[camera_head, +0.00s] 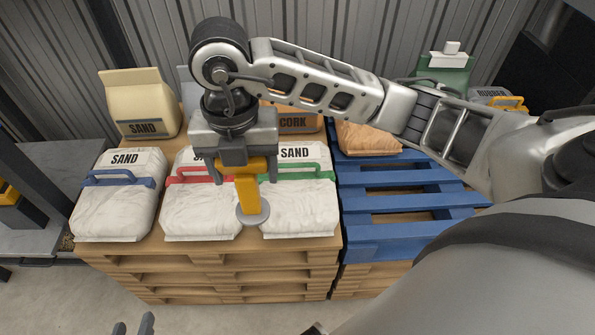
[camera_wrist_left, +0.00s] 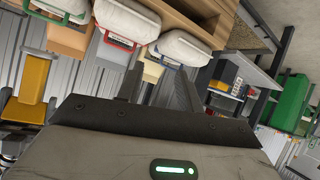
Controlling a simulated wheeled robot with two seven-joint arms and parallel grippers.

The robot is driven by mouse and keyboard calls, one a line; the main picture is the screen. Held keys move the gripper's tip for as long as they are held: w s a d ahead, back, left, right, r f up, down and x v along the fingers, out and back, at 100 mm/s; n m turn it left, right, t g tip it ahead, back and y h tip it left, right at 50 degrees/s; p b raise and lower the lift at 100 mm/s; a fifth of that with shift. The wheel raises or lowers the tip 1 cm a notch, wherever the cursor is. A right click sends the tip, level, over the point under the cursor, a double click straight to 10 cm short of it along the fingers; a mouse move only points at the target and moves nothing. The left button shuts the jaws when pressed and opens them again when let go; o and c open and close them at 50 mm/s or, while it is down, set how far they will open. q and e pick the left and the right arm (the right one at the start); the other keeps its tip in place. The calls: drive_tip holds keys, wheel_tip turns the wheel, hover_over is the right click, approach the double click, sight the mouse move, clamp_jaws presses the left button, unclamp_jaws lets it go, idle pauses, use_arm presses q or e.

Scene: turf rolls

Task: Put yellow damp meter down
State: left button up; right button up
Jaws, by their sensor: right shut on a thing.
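The yellow damp meter (camera_head: 246,188) hangs upright with a round grey disc at its lower end, in front of the white sand bags in the head view. My right gripper (camera_head: 244,172) is shut on its upper part. Whether the disc touches a bag cannot be told. A yellow body, likely the meter, also shows at the left of the left wrist view (camera_wrist_left: 34,78). My left gripper (camera_head: 133,325) shows only its fingertips at the bottom of the head view. Its fingers stand apart and empty in the left wrist view (camera_wrist_left: 158,92).
White sand bags with blue (camera_head: 115,212), red (camera_head: 200,212) and green (camera_head: 300,210) handles cover the wooden pallet stack (camera_head: 215,270). A beige sand bag (camera_head: 138,95) stands behind. The blue pallet (camera_head: 400,205) has bare slats, with an orange bag (camera_head: 368,138) at its back.

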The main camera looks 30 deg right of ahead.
use_arm(q)
drive_tip(key=shift+f+b, duration=0.2)
drive_tip(key=shift+b, duration=0.5)
use_arm(e)
drive_tip(key=w+d+f, duration=0.4)
drive_tip(key=d+f, duration=0.8)
drive_tip(key=shift+d+f, duration=0.35)
use_arm(q)
drive_tip(key=shift+f, duration=0.1)
use_arm(e)
drive_tip(key=shift+w+f, duration=0.1)
drive_tip(key=shift+f, duration=0.05)
drive_tip(key=o, duration=1.3)
